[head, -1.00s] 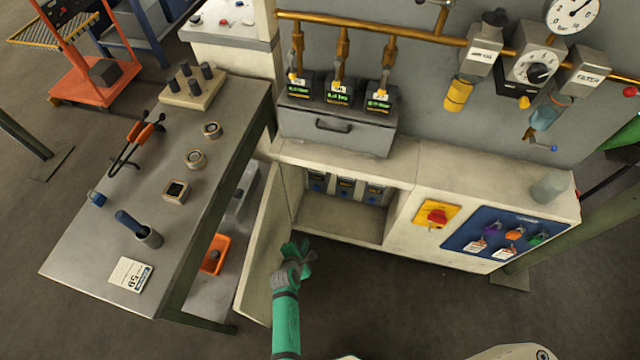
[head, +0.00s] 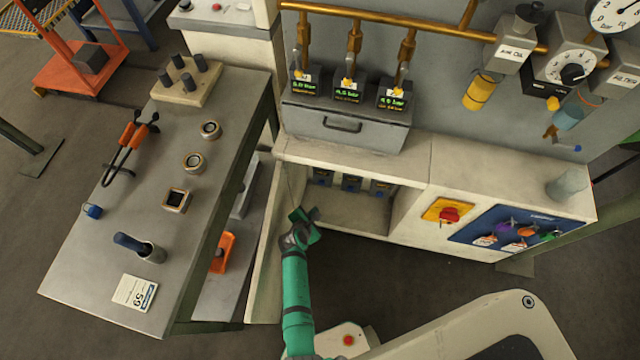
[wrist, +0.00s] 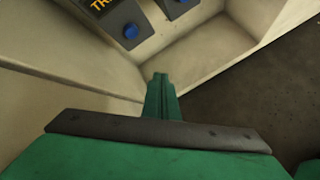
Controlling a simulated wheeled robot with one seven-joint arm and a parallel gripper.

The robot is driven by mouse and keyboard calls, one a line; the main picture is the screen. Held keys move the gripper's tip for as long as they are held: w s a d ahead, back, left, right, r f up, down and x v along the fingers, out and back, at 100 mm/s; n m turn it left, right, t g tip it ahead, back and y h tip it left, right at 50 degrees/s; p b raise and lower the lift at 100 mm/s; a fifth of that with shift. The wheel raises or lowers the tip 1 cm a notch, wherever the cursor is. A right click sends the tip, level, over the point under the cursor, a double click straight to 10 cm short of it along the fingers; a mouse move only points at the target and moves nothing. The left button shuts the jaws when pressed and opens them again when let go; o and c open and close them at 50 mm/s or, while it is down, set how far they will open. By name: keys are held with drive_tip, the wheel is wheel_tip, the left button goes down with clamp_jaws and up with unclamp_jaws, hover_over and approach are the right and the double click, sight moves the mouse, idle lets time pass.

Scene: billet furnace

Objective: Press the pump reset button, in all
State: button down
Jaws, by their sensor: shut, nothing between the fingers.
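Inside the open cabinet (head: 345,212) under the counter, several small dark modules with blue parts stand in a row at the back, the middle one (head: 350,184) among them. In the wrist view one module carries a round blue button (wrist: 130,31) below partly cut-off yellow lettering. A second blue button (wrist: 182,2) shows at the top edge. I cannot read which is the pump reset. My green gripper (head: 306,214) is at the cabinet's left opening, beside the open door. Its fingers (wrist: 160,80) are shut and empty, apart from the buttons.
The open cabinet door (head: 263,250) stands left of my arm. The cabinet's pale side wall and floor are close in the wrist view. A red knob on a yellow plate (head: 445,211) and a blue key panel (head: 510,228) are right of the opening. A workbench (head: 95,255) stands left.

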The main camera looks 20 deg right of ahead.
sight(322, 182)
drive_tip(key=w+d, duration=0.4)
drive_tip(key=w, duration=0.3)
drive_tip(key=shift+d, duration=0.2)
drive_tip(key=shift+d, duration=0.15)
idle(0.5)
idle(0.5)
drive_tip(key=shift+w, duration=0.15)
idle(0.8)
drive_tip(key=shift+w+d, duration=0.15)
drive_tip(key=shift+w, duration=0.1)
